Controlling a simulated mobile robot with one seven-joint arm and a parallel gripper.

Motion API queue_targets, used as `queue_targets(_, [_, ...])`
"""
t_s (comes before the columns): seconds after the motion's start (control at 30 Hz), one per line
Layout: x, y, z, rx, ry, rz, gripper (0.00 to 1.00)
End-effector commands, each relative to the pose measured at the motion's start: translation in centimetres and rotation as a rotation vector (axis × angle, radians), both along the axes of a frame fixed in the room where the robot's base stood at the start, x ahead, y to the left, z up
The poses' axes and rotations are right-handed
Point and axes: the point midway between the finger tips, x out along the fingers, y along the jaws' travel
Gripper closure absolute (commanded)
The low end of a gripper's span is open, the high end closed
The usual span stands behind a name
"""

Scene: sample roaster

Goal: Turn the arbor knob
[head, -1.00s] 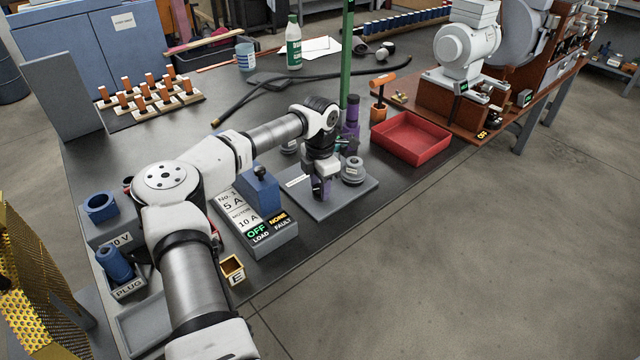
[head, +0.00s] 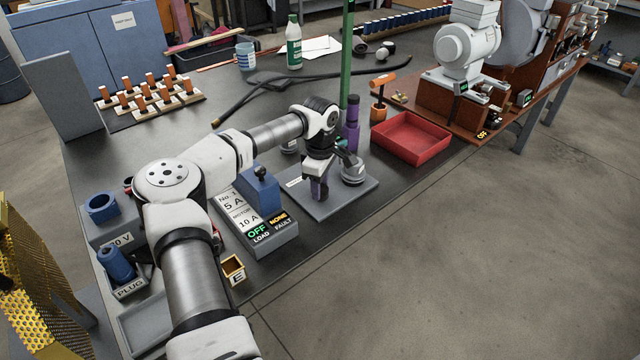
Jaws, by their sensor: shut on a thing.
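My gripper (head: 331,178) points down over the grey base plate (head: 340,203) near the front edge of the bench. Its purple finger shows at the front left and a dark teal part at the right. It is shut on the arbor knob, which the hand and fingers hide almost entirely. A grey stepped round piece (head: 354,174) stands on the plate just right of the gripper. The teal part overlaps its top in the picture; I cannot tell whether they touch.
A blue block with a ball-topped handle (head: 262,190) and a grey display box (head: 262,238) stand close on the left. A purple post (head: 352,122) and green pole (head: 346,60) are behind. A red tray (head: 411,155) is at the right.

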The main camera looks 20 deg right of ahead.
Motion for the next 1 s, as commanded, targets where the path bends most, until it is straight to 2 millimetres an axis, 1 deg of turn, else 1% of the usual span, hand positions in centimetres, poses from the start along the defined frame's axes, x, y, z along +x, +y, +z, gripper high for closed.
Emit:
queue_targets(0.2, [0.08, -0.11, 0.15, -0.004, -0.003, -0.126, 0.84])
queue_targets(0.4, [0.07, -0.12, 0.14, -0.003, -0.002, -0.193, 0.84])
queue_targets(0.97, [0.04, -0.13, 0.13, -0.003, -0.002, -0.221, 0.84])
queue_targets(1.0, [0.04, -0.13, 0.13, -0.003, -0.002, -0.221, 0.57])
